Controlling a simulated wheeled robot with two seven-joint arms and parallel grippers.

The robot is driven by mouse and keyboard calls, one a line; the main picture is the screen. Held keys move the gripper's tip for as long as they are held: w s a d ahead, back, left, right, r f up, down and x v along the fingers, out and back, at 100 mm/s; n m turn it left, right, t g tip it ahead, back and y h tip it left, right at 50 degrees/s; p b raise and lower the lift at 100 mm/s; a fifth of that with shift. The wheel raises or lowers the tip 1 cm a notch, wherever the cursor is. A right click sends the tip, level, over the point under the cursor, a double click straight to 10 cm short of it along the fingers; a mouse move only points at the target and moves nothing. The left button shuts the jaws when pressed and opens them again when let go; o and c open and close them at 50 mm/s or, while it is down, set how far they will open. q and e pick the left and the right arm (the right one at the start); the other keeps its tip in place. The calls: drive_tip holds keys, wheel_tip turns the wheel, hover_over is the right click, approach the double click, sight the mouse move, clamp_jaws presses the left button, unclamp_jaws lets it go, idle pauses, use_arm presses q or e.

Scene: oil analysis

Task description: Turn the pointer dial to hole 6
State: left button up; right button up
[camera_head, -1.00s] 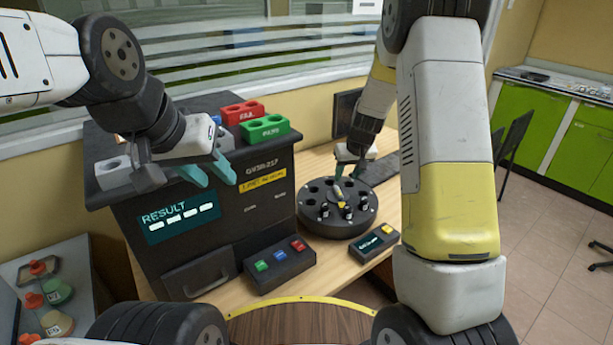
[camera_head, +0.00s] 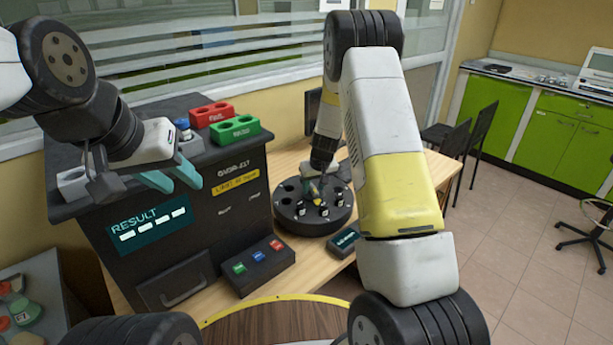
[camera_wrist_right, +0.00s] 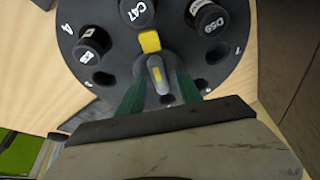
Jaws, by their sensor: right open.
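The black round carousel (camera_head: 290,222) stands on the wooden table, right of the analyzer, with several dark vials in its holes. Its pointer dial (camera_wrist_right: 157,68), a grey handle with a yellow tip, sits at the middle; the yellow tip points up in the right wrist view, towards the vial marked CA7 (camera_wrist_right: 137,12). Hole numbers 4 and 1 are readable; I cannot make out a 6. My right gripper (camera_wrist_right: 158,88) is open, its green fingers on either side of the handle; contact cannot be told. It is over the carousel in the head view (camera_head: 313,188). My left gripper (camera_head: 178,178) is open and empty before the analyzer.
The dark analyzer (camera_head: 235,205) with its RESULT screen fills the left. Red (camera_head: 212,115) and green (camera_head: 235,130) racks sit on top. A button box (camera_head: 258,265) and a small display (camera_head: 343,240) lie in front on the table. Flasks stand at the lower left.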

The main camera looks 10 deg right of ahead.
clamp_jaws()
drive_tip(key=shift+m, duration=0.3)
drive_tip(key=m, duration=0.1)
drive_tip(key=m+h, duration=0.1)
drive_tip(key=m, duration=0.1)
drive_tip(key=shift+a+h, duration=0.2)
drive_tip(key=shift+h, duration=0.1)
drive_tip(key=m, duration=0.2)
drive_tip(key=m+h, duration=0.1)
drive_tip(key=m, duration=0.2)
drive_tip(key=shift+g+h, duration=0.3)
unclamp_jaws()
drive_tip(key=shift+r, duration=0.1)
